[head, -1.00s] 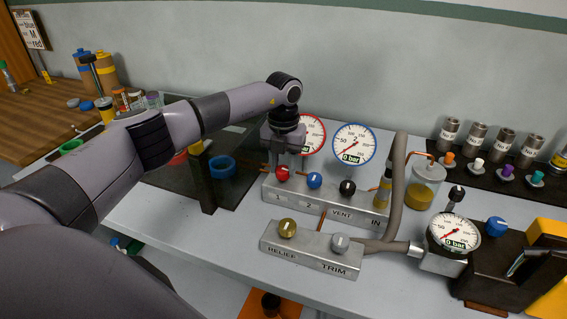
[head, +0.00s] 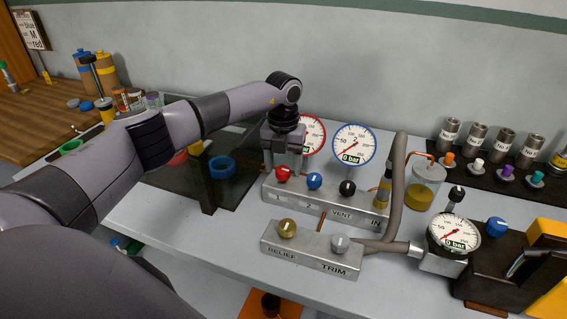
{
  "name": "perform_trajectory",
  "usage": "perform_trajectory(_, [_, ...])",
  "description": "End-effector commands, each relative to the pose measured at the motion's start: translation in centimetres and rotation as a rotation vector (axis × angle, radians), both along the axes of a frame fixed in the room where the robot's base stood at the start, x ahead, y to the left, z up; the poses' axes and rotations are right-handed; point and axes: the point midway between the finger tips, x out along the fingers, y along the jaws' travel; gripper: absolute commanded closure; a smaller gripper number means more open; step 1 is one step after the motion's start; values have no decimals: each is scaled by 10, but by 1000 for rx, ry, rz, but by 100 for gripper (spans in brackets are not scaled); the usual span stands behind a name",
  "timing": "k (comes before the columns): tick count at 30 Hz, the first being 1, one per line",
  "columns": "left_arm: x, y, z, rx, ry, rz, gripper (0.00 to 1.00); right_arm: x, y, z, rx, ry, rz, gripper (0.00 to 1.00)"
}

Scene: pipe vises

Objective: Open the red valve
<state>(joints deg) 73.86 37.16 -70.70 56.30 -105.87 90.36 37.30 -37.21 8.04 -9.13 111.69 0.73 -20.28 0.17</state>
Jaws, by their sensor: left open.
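The red valve knob (head: 283,172) sits at the left end of the upper grey manifold block (head: 330,201), above the label 1. My left gripper (head: 284,160) points down right at the red knob, with its jaws open. Its fingers appear to be on either side of or just behind the knob; I cannot tell whether they touch it. The red-rimmed gauge (head: 314,132) behind is partly hidden by my gripper. My right gripper is not in view.
A blue knob (head: 315,181) and a black knob (head: 347,188) stand close to the right on the same block. A brass knob (head: 287,228) and a grey knob (head: 340,241) are on the lower block. A blue-rimmed gauge (head: 354,145) reads 0 bar.

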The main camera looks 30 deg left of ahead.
Motion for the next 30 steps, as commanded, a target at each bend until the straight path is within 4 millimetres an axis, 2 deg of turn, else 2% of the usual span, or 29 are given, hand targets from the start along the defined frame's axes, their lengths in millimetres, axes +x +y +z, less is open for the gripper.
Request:
perform_trajectory(5, [0,0,10,-1,-1,-1,37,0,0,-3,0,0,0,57])
perform_trajectory(12, [0,0,49,0,-3,1,37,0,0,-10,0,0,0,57])
perform_trajectory(17, [0,0,67,0,-3,1,37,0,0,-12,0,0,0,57])
perform_trajectory(30, [0,0,72,0,0,0,37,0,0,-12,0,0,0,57])
